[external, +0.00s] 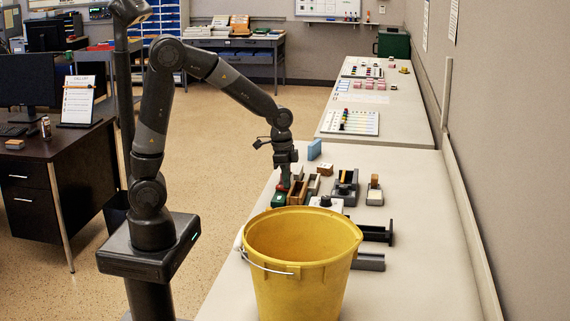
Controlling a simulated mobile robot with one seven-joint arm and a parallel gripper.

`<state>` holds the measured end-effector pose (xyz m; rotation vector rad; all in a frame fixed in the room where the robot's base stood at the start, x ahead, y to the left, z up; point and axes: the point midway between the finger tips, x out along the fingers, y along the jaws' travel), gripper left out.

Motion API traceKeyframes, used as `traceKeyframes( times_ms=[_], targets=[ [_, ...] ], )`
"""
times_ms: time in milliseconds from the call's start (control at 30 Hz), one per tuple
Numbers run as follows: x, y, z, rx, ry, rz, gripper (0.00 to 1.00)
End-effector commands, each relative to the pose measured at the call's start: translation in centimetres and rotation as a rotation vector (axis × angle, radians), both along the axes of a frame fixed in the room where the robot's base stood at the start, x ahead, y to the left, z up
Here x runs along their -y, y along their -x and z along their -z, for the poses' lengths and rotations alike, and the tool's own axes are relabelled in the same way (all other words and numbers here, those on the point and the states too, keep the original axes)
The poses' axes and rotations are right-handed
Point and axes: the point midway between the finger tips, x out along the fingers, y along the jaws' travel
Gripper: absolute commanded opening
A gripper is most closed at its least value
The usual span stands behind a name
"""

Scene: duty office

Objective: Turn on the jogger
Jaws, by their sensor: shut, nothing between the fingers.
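My gripper (283,183) points down over the left edge of the long pale bench, with its fingers closed and empty. A small green block-like item with a red part on top (279,199) is right below the fingertips; I cannot tell whether they touch. A pale box with a dark round knob (326,204) stands just to the right, partly hidden by the yellow bucket. A dark grey device with a yellowish part (345,187) is behind it. I cannot tell for sure which of these is the jogger, and no switch state is readable.
A large yellow bucket (300,260) stands in front and hides part of the bench. Wooden holders (298,190), a blue block (314,150), a grey stand (374,190) and a dark bracket (376,233) crowd the work area.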

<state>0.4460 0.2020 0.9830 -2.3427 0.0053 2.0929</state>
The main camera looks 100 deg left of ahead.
Motion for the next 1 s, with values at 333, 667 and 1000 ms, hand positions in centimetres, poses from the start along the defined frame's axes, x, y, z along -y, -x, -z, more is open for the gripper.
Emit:
traceKeyframes(
  times_ms=[333,667,1000],
  targets=[
    [0.0,0.8,0.1,-0.007,0.003,-0.002,0.0],
    [0.0,1.9,-0.1,-0.006,0.003,-0.003,0.0],
    [0.0,1.9,-0.8,-0.002,0.001,-0.002,0.0]
  ],
)
